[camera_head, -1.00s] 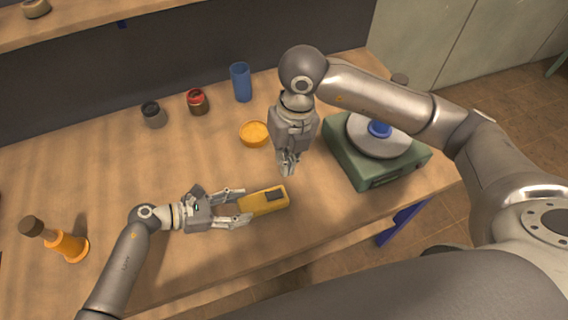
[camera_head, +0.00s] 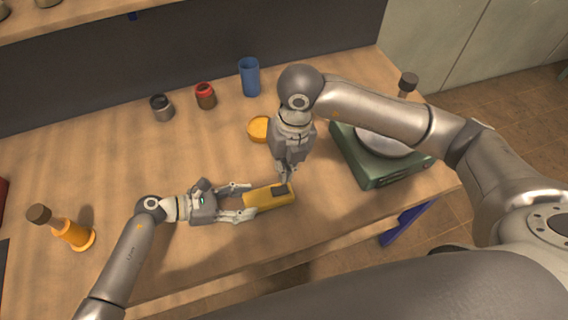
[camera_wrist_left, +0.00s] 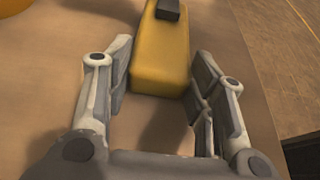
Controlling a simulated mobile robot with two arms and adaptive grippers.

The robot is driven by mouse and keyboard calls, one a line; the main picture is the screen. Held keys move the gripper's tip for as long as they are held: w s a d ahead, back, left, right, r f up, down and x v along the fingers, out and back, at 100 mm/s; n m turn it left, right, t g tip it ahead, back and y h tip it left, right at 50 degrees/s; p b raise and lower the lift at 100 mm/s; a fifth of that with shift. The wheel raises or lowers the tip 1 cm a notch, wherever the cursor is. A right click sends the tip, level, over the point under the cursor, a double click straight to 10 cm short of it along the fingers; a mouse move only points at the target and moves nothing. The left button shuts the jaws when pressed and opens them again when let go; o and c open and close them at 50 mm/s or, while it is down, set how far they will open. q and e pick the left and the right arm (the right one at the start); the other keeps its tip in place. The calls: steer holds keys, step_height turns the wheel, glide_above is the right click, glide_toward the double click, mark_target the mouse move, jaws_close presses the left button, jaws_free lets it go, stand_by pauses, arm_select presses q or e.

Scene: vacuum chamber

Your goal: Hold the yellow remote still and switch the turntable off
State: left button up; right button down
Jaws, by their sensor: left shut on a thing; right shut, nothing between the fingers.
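The yellow remote (camera_head: 260,201) lies on the table with a dark pad (camera_head: 282,190) on its top near the right end. The left wrist view shows the remote (camera_wrist_left: 160,60) between the fingers (camera_wrist_left: 165,72). My right gripper (camera_head: 288,180) is shut and empty, pointing down, its tips at or just above the pad; contact cannot be told. The turntable (camera_head: 374,174), a green box with a silver platter (camera_head: 380,146), stands at the right, partly hidden by my right arm.
An orange dish (camera_head: 259,129), blue cup (camera_head: 249,77), red-topped jar (camera_head: 205,96) and grey jar (camera_head: 162,108) stand behind. The table's middle left is clear.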

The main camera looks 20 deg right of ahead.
mark_target(278, 198)
steer(key=f, duration=0.3)
steer(key=a+f, duration=0.1)
steer(key=f, duration=0.6)
steer(key=shift+a+f, duration=0.15)
steer(key=shift+f, duration=0.1)
steer(key=shift+a+f, duration=0.1)
steer(key=shift+f, duration=0.15)
steer(key=shift+s, duration=0.1)
